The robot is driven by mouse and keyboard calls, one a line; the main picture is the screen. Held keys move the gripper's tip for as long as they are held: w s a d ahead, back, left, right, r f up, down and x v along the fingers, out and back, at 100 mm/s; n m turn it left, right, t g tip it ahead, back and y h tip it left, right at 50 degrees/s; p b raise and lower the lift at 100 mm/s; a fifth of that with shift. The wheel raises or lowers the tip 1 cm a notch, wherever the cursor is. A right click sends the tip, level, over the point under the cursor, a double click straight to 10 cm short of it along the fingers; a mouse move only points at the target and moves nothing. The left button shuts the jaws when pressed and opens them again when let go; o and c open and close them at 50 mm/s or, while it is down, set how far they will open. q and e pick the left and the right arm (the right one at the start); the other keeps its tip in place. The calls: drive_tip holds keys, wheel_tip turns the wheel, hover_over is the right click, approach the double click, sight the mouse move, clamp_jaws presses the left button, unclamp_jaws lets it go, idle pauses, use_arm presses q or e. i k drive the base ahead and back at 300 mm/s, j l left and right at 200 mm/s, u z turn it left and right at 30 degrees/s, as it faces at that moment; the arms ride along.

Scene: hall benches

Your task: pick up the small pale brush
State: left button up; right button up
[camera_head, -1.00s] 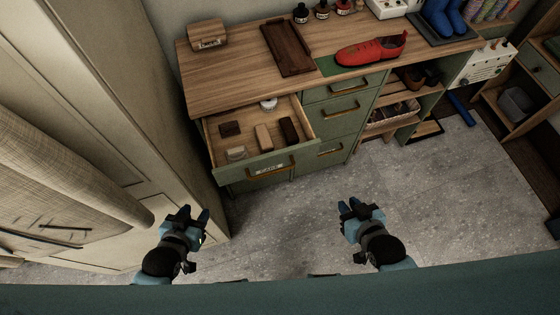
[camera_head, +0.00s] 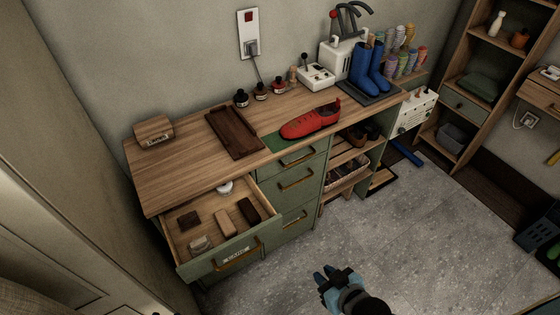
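The open drawer (camera_head: 245,240) holds several small blocks and brushes. A pale tan brush-like block (camera_head: 223,218) lies between a dark brown one (camera_head: 190,221) on its left and a darker one (camera_head: 250,209) on its right. A small pale greyish piece (camera_head: 200,243) lies near the drawer's front left, and a small white round thing (camera_head: 225,187) lies at the back. I cannot tell for sure which pale piece is the brush. My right gripper (camera_head: 327,275) is over the floor, right of the drawer and apart from it, with its fingers apart and empty. My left gripper is out of view.
The wooden bench top (camera_head: 180,180) carries a labelled block (camera_head: 154,131), a dark tray (camera_head: 234,133), a red shoe (camera_head: 310,120), bottles and blue boots (camera_head: 370,68). Closed drawers (camera_head: 295,185) and open shelves stand right of the open drawer. The grey floor (camera_head: 420,235) is clear in front.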

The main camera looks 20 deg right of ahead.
sight(229, 230)
drive_tip(key=i+l+u, duration=0.1)
drive_tip(key=l, duration=0.35)
drive_tip(key=i+l, duration=0.25)
drive_tip(key=l, duration=0.2)
drive_tip(key=i+l+u, duration=0.15)
drive_tip(key=l, duration=0.25)
drive_tip(key=i+l+u, duration=0.1)
drive_tip(key=l, duration=0.35)
drive_tip(key=i+l, duration=0.15)
drive_tip(key=l, duration=0.35)
drive_tip(key=i+l+u, duration=0.15)
drive_tip(key=l, duration=0.3)
drive_tip(key=k, duration=0.05)
